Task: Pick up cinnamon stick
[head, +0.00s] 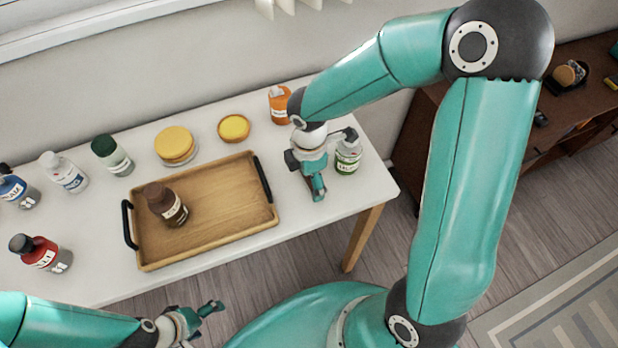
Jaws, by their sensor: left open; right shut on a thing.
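No cinnamon stick can be made out in the head view. My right gripper (316,190) points down over the right end of the white table, between the tray and a green-labelled bottle (347,158). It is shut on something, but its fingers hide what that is. The green-labelled bottle stands beside it, its top partly covered by the gripper. My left gripper (211,310) is open and empty, low in front of the table's near edge.
A wooden tray (225,229) with black handles holds a brown bottle (167,203). Yellow round pieces (175,143), a yellow-filled bowl (234,128) and an orange jar (279,104) are behind. Several bottles, including a red one (40,253), stand at left.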

